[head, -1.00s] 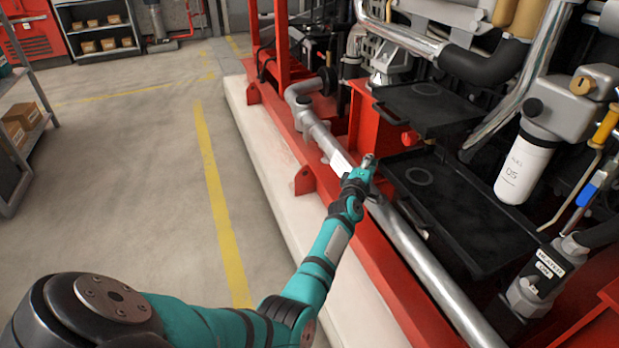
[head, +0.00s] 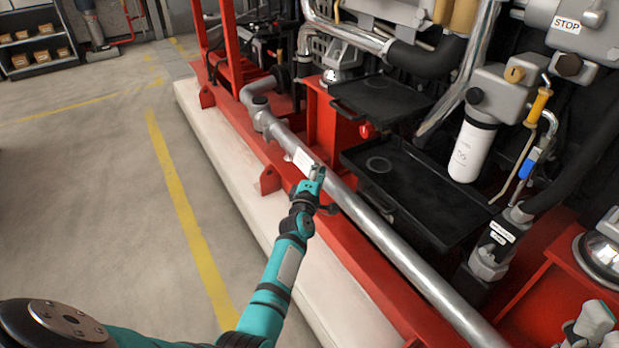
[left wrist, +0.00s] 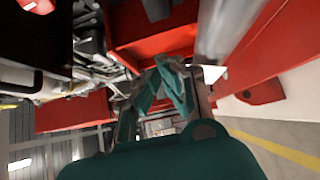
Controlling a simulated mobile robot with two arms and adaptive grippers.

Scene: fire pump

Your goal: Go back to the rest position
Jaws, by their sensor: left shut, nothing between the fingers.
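My left arm reaches in from the bottom left of the head view, over the pale plinth edge. Its left gripper (head: 316,173) is near the silver pipe (head: 372,226) and its white label (head: 303,160); whether it touches the pipe cannot be told. In the left wrist view the teal fingers of this gripper (left wrist: 168,82) are together, with nothing held.
The red pump frame (head: 357,262) fills the right side, with black trays (head: 425,195), a white filter (head: 471,150) and a blue-handled valve (head: 529,163). Open grey floor (head: 90,210) with yellow lines lies left. Shelves (head: 35,42) stand at the far left.

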